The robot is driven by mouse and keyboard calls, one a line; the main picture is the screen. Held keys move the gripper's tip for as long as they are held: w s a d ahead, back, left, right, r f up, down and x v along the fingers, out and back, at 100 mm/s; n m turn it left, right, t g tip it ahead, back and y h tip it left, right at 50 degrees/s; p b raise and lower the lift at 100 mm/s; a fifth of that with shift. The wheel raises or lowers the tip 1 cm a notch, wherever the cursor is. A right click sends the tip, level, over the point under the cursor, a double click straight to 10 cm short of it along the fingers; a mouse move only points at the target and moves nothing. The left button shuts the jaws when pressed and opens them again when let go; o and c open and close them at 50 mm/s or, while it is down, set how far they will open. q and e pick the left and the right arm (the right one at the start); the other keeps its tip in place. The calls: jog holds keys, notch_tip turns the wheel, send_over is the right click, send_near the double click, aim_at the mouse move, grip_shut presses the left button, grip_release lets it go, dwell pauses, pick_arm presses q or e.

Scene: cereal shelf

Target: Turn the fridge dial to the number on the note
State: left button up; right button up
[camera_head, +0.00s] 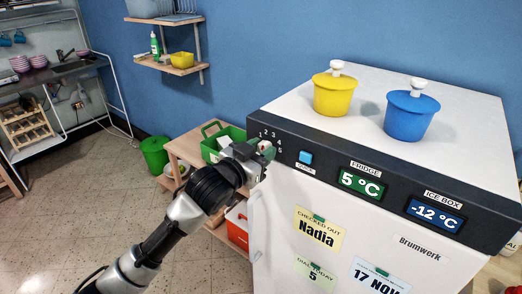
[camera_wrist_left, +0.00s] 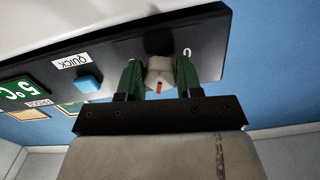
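The fridge dial (camera_head: 265,146) is a pale knob at the left end of the dark panel, with small numbers around it. In the left wrist view, which is upside down, the dial (camera_wrist_left: 160,76) shows a red mark. My left gripper (camera_wrist_left: 159,78) has its green finger pads on either side of the dial, seemingly against it. In the head view, my left gripper (camera_head: 257,152) hides part of the dial. My right gripper is not in view.
A blue button (camera_head: 306,157) sits beside the dial. Displays read 5 °C (camera_head: 361,184) and -12 °C (camera_head: 435,214). A yellow pot (camera_head: 333,96) and a blue pot (camera_head: 411,113) stand on the fridge. A wooden stand (camera_head: 187,147) with a green crate is left of it.

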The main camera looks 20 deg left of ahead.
pick_arm(q)
jog(key=shift+c, duration=1.2)
jog(key=shift+m, duration=0.3)
jog(key=m+p, duration=0.1)
jog(key=m, duration=0.1)
jog(key=shift+r+m+p, duration=0.15)
jog(key=shift+m+p, duration=0.15)
jog(key=shift+p, duration=0.05)
jog(key=m+p, duration=0.1)
jog(key=m, duration=0.3)
jog(key=shift+m+p, duration=0.3)
jog(key=shift+p, duration=0.1)
jog(key=m+p, duration=0.2)
jog(key=m, duration=0.5)
jog(key=shift+m+p, duration=0.3)
jog(key=shift+p, duration=0.05)
jog(key=shift+m, duration=0.3)
